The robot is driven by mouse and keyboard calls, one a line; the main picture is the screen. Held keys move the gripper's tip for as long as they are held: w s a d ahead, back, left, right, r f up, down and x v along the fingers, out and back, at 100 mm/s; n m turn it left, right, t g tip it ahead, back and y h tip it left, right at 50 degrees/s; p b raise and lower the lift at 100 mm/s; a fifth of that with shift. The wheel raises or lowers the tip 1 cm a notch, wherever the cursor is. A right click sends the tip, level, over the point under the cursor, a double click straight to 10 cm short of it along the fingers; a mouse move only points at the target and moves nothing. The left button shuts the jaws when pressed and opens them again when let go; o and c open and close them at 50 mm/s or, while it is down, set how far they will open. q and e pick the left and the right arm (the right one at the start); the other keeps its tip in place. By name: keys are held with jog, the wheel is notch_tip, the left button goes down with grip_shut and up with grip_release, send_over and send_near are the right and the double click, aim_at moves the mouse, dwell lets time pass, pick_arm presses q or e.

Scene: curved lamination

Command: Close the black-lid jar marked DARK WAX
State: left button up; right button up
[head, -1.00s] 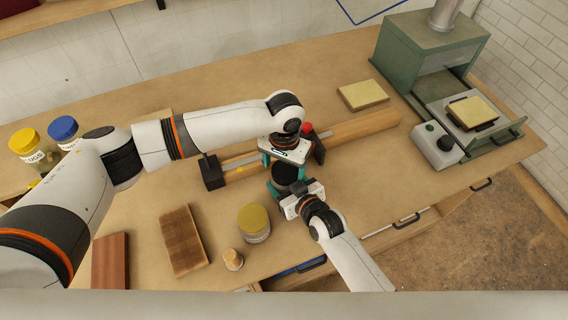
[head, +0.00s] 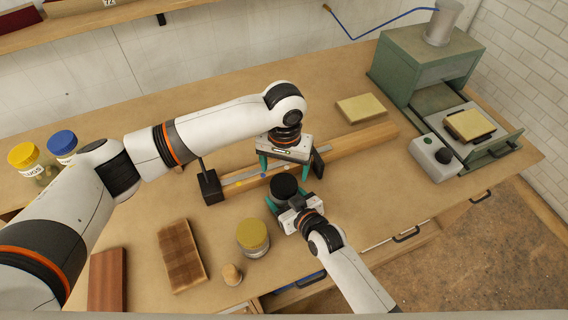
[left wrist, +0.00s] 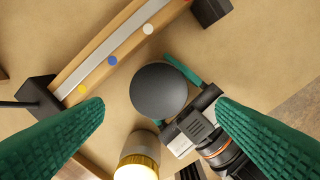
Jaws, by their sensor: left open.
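The black-lid jar (head: 284,187) stands on the bench, its round dark lid (left wrist: 158,90) seen from above and seated over the jar. Its body and label are hidden. My right gripper (head: 287,203) reaches in from the front with its green fingers on either side of the jar, apparently clamped on its body below the lid. My left gripper (head: 285,170) is open and empty, pointing down above and just behind the lid. In the left wrist view the lid lies between its two green fingers, apart from both.
A yellow-lid jar (head: 253,236) and a small wooden piece (head: 232,274) stand front left of the jar. A long wooden bar with a metal rule (head: 245,182) lies behind it. A green press (head: 425,60) and grey control box (head: 434,158) stand right. Bench right of the jar is clear.

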aim_at(283, 183)
pick_arm(q)
notch_tip(283, 183, up, 2)
jog(key=n, duration=0.3)
jog(key=shift+r, duration=0.1)
jog(key=shift+f, duration=4.05)
jog(key=c, duration=1)
jog(key=shift+m, duration=1.5)
jog(key=shift+a, duration=0.1)
